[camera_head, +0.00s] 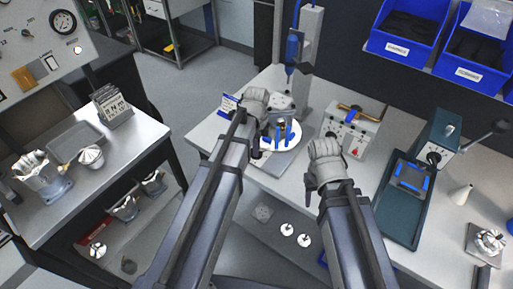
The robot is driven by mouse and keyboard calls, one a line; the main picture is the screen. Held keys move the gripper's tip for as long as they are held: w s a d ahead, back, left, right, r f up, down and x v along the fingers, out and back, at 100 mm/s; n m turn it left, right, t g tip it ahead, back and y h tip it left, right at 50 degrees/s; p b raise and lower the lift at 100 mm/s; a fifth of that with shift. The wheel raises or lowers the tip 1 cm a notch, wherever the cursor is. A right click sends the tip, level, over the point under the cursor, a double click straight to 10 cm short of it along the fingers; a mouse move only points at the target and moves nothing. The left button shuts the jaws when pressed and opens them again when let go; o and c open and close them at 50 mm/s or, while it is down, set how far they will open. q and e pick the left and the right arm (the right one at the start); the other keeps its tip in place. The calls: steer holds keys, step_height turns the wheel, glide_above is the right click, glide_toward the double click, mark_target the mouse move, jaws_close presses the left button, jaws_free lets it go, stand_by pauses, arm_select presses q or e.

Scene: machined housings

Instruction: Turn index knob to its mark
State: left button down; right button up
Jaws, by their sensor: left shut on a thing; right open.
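My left gripper (268,108) is at the round white plate (291,138) with several blue posts, on the back bench. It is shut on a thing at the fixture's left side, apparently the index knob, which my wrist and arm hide. The knob's mark and how the knob is turned cannot be seen. A small dark part (281,125) stands among the blue posts. My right gripper (325,155) is open, right of the plate and in front of the grey gauge box (352,130). Its fingers are hard to make out behind the wrist.
A blue-and-white sign card (229,105) stands left of my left gripper. A tall column with a blue tool (292,52) rises behind the plate. A green vise-like machine (425,165) stands at right. Blue bins (408,24) hang above. A left table holds a metal tray (75,140).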

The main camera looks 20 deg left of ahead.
stand_by(0.3)
arm_select(q)
steer(key=c, duration=0.9)
jaws_free()
steer(key=shift+o, duration=0.2)
steer(key=shift+r, duration=0.15)
arm_select(e)
steer(key=shift+r, duration=0.15)
arm_select(q)
step_height(320, 180, up, 8)
steer(key=p, duration=0.8)
steer(key=shift+f, duration=0.2)
arm_select(e)
step_height(320, 180, up, 8)
steer(key=shift+f, duration=0.25)
arm_select(q)
steer(key=shift+f, duration=0.1)
steer(key=shift+s, duration=0.1)
